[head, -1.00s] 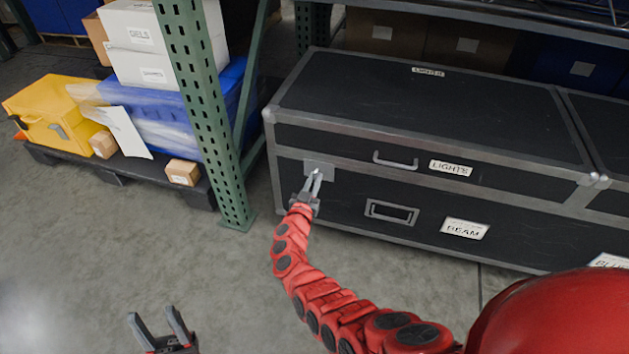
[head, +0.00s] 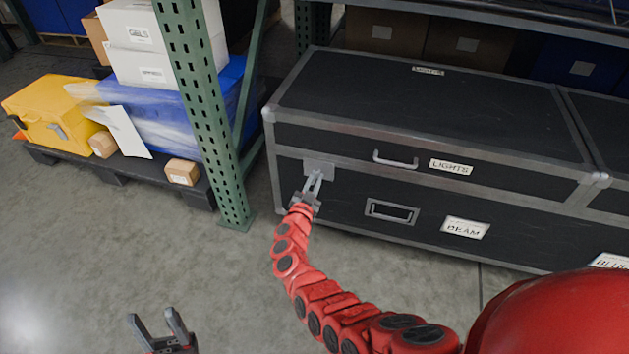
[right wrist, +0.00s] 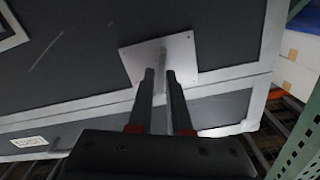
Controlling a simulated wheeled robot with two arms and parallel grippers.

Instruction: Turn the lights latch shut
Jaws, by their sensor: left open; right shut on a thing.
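The lights case is a black trunk (head: 340,140) with grey metal edges, a handle (head: 395,161) and a "LIGHTS" label (head: 451,167). Its latch has a square metal plate (head: 319,167) at the left of the front; the plate also shows in the right wrist view (right wrist: 184,52). My right gripper (head: 311,187) is at the plate, its fingers closed around the latch's narrow grip part, which is mostly hidden between them. In the right wrist view the two fingers (right wrist: 160,92) point at the plate. My left gripper (head: 158,325) is open and empty, low over the floor at bottom left.
A green rack post (head: 207,115) stands just left of the case. A low dark pallet (head: 120,176) left of it holds a yellow case (head: 52,112), blue wrapped goods and boxes. Another black case adjoins at right. The floor in front (head: 150,245) is clear.

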